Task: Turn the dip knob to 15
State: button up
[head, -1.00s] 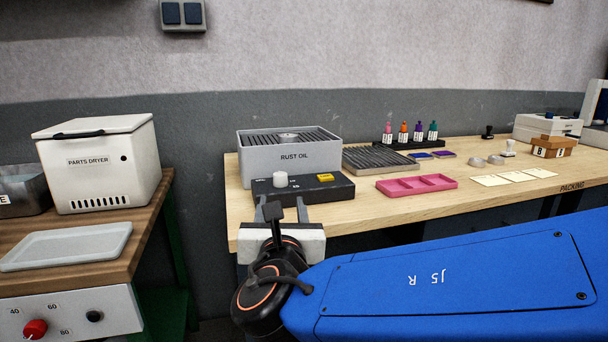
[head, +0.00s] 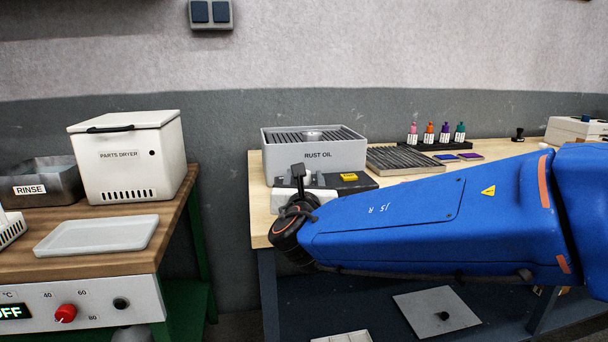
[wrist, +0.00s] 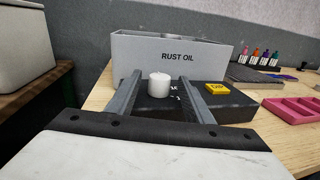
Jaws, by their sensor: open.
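The white round knob (wrist: 159,85) stands on top of a dark control box (wrist: 232,113) in front of the grey RUST OIL tank (wrist: 165,52). White scale marks show beside the knob, only partly readable. A yellow button marked DIP (wrist: 216,88) is on the same box, to the right. My gripper (wrist: 160,80) is open and empty. In the wrist view its fingers appear on either side of the knob, with gaps on both sides; whether they are level with it I cannot tell. In the head view my gripper (head: 299,177) mostly hides the knob.
The parts dryer (head: 126,157), a pale tray (head: 97,236) and a rinse tank (head: 42,183) are on the left bench. A grate (head: 402,160) and several colored bottles (head: 437,132) are behind my arm. A pink tray (wrist: 291,111) lies right of the control box.

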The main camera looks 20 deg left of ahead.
jog(key=shift+x, duration=1.6)
jog(key=c, duration=1)
jog(key=shift+c, duration=0.2)
